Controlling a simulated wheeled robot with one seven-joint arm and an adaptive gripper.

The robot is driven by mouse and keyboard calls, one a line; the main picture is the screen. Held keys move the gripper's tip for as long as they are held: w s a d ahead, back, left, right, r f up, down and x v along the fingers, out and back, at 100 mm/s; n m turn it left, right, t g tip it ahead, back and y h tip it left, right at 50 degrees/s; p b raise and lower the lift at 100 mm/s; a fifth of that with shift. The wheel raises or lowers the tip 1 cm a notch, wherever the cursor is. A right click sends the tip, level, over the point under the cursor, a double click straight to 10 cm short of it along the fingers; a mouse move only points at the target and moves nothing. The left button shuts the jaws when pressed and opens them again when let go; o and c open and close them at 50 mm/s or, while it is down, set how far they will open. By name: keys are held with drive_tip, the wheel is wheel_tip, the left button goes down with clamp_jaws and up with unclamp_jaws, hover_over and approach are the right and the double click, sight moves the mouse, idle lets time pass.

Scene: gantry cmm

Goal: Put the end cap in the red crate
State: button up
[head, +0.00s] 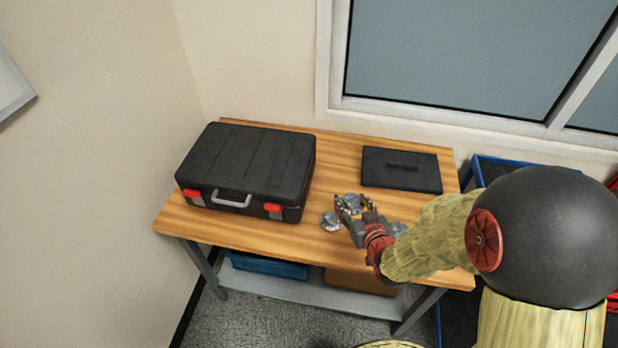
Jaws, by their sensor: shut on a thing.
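My gripper (354,206) is over the front right part of the wooden table, its fingers pointing away from the camera. It is shut on a small round grey metal part (352,201), which looks like the end cap; the fingers partly hide it. I cannot tell whether this part still touches the table. Two similar grey metal parts lie close by: one (330,221) left of my gripper and one (397,228) to its right, partly hidden by my arm. Red edges at the far right (613,186) may belong to the red crate, mostly hidden behind my arm.
A large black case (248,165) with red latches fills the left of the wooden table (325,182). A flat black lidded thing (401,169) lies at the back right. A blue-edged container (480,166) stands right of the table. A window and walls are behind.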

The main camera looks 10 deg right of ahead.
drive_tip(key=a+f+b+x, duration=0.1)
drive_tip(key=b+x, duration=0.1)
drive_tip(key=x, duration=0.7)
drive_tip(key=b, duration=0.2)
hover_over(332, 201)
drive_tip(key=f, duration=0.5)
drive_tip(key=shift+s, duration=0.25)
drive_tip(key=shift+w+f+b, duration=0.15)
drive_tip(key=shift+f+b, duration=0.15)
drive_tip(key=shift+f, duration=1.3)
drive_tip(key=shift+f, duration=0.1)
drive_tip(key=shift+f, duration=0.15)
drive_tip(key=o, duration=1.3)
